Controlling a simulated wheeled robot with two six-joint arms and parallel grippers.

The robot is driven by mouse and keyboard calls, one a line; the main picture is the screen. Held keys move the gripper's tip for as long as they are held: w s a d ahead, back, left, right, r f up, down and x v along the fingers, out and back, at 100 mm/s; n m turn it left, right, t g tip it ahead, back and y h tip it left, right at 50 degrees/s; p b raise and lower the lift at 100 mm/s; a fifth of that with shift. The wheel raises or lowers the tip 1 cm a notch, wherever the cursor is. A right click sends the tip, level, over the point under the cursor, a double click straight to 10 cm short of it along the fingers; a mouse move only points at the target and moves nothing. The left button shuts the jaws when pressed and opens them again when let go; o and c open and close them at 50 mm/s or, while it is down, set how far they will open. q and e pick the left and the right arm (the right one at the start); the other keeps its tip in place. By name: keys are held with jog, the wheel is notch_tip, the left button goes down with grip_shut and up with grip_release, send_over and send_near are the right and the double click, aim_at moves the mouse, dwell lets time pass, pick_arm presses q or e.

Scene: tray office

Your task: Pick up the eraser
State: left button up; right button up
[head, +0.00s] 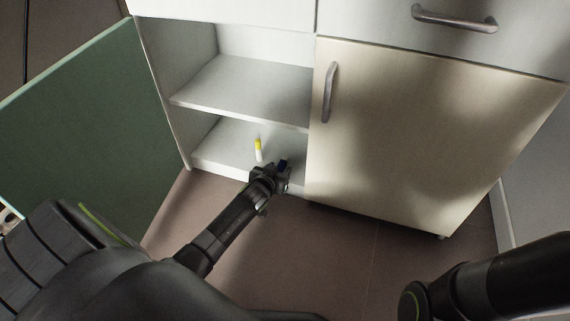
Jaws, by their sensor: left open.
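A small dark blue block (283,163), which looks like the eraser, lies on the cabinet's bottom board near its front edge. My left gripper (277,172) is open right at the block, reaching in from the front. The gripper covers the near part of the block, and I cannot tell whether the fingers touch it. My right gripper is out of view; only part of my right arm shows at the lower right.
A yellow and white stick (258,149) stands just left of the block. A middle shelf (245,90) hangs above the bottom board. The green door (85,120) is open at left; the cream door (420,135) is shut at right.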

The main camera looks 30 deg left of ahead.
pick_arm(q)
jog(key=shift+r, duration=0.1)
jog(key=shift+c, duration=0.3)
jog(key=shift+s, duration=0.1)
grip_shut()
jog(key=shift+r, duration=0.1)
